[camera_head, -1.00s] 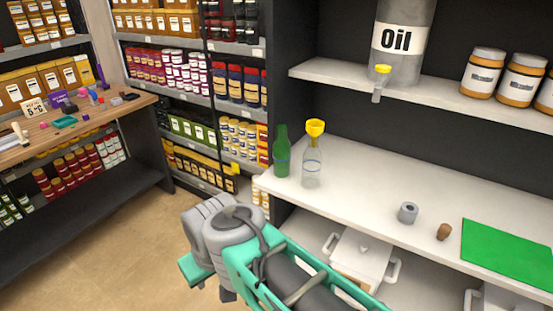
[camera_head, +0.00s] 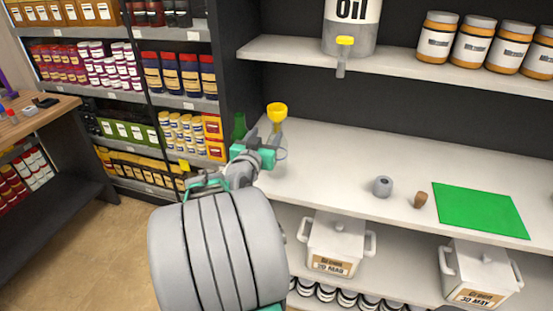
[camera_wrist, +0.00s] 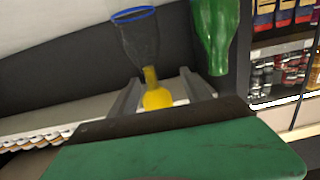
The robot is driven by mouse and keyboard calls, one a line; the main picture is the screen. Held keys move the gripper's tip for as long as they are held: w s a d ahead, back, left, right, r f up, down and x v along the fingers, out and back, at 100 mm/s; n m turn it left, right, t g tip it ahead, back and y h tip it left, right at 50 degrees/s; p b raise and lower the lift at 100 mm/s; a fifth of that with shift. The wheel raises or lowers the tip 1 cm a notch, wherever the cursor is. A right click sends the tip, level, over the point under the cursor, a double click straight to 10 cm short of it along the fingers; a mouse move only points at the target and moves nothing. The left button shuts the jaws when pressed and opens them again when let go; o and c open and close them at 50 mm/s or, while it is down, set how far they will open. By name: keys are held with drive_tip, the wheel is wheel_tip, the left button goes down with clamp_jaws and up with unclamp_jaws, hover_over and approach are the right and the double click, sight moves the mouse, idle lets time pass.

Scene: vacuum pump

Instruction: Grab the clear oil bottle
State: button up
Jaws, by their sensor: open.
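The clear oil bottle (camera_wrist: 140,42) has a blue ring and a yellow funnel (camera_head: 277,112) in its mouth. In the wrist view it appears upside down, with the funnel (camera_wrist: 156,92) low between my two fingers. In the head view the bottle stands at the left end of the white counter, mostly hidden behind my gripper (camera_head: 266,150). My gripper (camera_wrist: 160,92) is open and in front of the bottle. Contact with the bottle cannot be told.
A green bottle (camera_wrist: 214,35) stands close beside the clear one; its neck shows in the head view (camera_head: 239,126). A grey roll (camera_head: 383,187), a brown cork (camera_head: 420,200) and a green mat (camera_head: 478,210) lie farther right. An oil tank (camera_head: 351,30) sits on the shelf above.

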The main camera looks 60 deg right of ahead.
sight(277, 127)
drive_tip(key=shift+s+d+r+h+p, duration=0.15)
drive_tip(key=shift+s+d+r+h, duration=0.1)
drive_tip(key=shift+s+d, duration=0.25)
drive_tip(key=shift+s+d+r+h+p, duration=0.15)
drive_tip(key=shift+s+d+r+h, duration=0.1)
drive_tip(key=shift+s+d, duration=0.25)
drive_tip(key=d+p, duration=0.1)
drive_tip(key=d, duration=0.1)
drive_tip(key=w+d+p, duration=0.1)
drive_tip(key=d, duration=0.1)
drive_tip(key=d+p, duration=0.1)
drive_tip(key=d, duration=0.2)
drive_tip(key=shift+w, duration=0.35)
drive_tip(key=shift+a, duration=0.15)
clamp_jaws()
